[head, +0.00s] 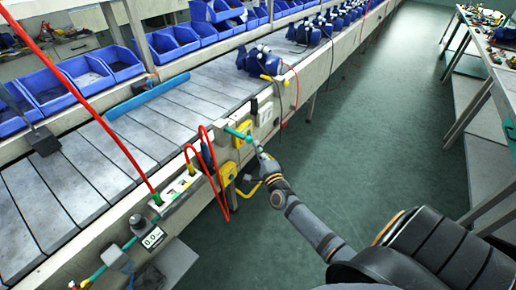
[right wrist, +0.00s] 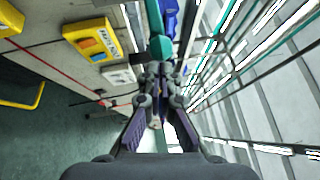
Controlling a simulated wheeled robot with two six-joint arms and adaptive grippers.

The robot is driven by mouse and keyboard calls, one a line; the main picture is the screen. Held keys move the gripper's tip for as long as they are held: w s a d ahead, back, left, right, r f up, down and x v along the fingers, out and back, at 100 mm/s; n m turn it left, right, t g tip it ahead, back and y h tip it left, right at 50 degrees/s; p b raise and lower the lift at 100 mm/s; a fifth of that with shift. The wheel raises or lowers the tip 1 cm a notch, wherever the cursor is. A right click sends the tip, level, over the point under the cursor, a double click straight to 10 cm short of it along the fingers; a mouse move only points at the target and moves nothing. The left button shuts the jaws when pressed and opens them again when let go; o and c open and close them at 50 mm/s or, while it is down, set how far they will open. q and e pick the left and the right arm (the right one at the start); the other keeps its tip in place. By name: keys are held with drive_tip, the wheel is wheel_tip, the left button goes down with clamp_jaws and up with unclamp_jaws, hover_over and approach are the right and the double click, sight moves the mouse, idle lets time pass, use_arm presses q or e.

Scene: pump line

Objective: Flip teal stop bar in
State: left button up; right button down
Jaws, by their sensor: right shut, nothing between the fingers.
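The teal stop bar (head: 237,133) is a short bar with a round knob at the near side rail of the conveyor, beside a yellow box. In the right wrist view the teal bar (right wrist: 154,14) runs up from its round teal knob. My right gripper (head: 258,147) is shut and empty, with its tips close to the knob. In the right wrist view the right gripper (right wrist: 160,72) points at the knob and partly overlaps it, so I cannot tell whether they touch. My left gripper is not in view.
The slatted conveyor (head: 128,133) carries blue pumps (head: 255,62) further along. A light blue bar (head: 147,97) lies across it. Red hoses (head: 217,180) and yellow boxes (head: 228,173) are on the near rail. Blue bins line the far side. The green floor is clear.

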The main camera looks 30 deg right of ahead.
sight(235, 136)
drive_tip(key=w+a+b, duration=0.1)
drive_tip(key=w, duration=0.2)
drive_tip(key=w+a+b, duration=0.1)
drive_tip(key=w, duration=0.2)
drive_tip(key=w+a+b, duration=0.1)
drive_tip(key=w+a, duration=0.1)
drive_tip(key=w, duration=0.1)
drive_tip(key=shift+w, duration=0.4)
drive_tip(key=shift+r, duration=0.1)
